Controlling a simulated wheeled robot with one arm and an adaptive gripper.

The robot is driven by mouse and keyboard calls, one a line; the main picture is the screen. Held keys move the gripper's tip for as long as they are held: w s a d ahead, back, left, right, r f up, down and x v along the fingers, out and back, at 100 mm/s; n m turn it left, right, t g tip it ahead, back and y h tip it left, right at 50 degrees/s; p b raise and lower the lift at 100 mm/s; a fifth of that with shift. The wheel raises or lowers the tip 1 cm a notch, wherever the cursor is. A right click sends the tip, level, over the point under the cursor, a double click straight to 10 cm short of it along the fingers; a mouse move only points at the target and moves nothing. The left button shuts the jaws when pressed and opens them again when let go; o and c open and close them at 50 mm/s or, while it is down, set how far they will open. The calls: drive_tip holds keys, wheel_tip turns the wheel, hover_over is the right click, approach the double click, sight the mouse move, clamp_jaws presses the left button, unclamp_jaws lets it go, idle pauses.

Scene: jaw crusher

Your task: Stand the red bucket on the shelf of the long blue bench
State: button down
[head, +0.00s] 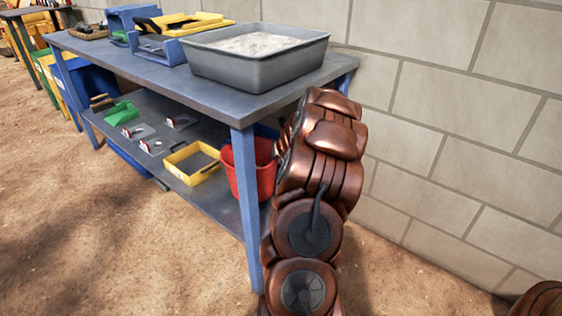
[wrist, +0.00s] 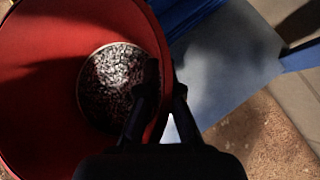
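The red bucket (head: 264,172) is at the near end of the bench's lower shelf (head: 222,208), behind a blue front leg. The leg and my arm hide parts of it. In the wrist view the bucket (wrist: 40,95) fills the left side, with grey gravel (wrist: 112,88) at its bottom. My gripper (wrist: 166,78) has one dark finger inside the bucket and one outside, with the red wall between them, and looks shut on it. The gripper is hidden in the head view. The blue-grey shelf (wrist: 225,62) lies beside the bucket; I cannot tell whether its base touches.
A yellow frame (head: 192,163), a green scoop (head: 122,112) and small tools share the shelf. The long blue bench (head: 215,98) carries a grey tub (head: 258,68) of pale powder on top. A block wall (head: 450,110) stands behind; sandy ground (head: 90,220) is clear in front.

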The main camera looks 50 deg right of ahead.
sight(271, 161)
drive_tip(key=shift+w+d, duration=0.15)
drive_tip(key=shift+w, duration=0.35)
drive_tip(key=shift+w+d, duration=0.15)
drive_tip(key=shift+w, duration=0.35)
drive_tip(key=shift+w+f+b, duration=0.1)
drive_tip(key=shift+f+b, duration=1.65)
drive_tip(key=shift+f, duration=0.1)
drive_tip(key=c, duration=1.3)
unclamp_jaws()
drive_tip(key=shift+r, duration=0.25)
drive_tip(key=p+v, duration=0.5)
drive_tip(key=v, duration=0.6)
drive_tip(key=shift+s+a+r+p, duration=0.15)
drive_tip(key=shift+s+r+p, duration=0.05)
drive_tip(key=shift+s+p, duration=0.1)
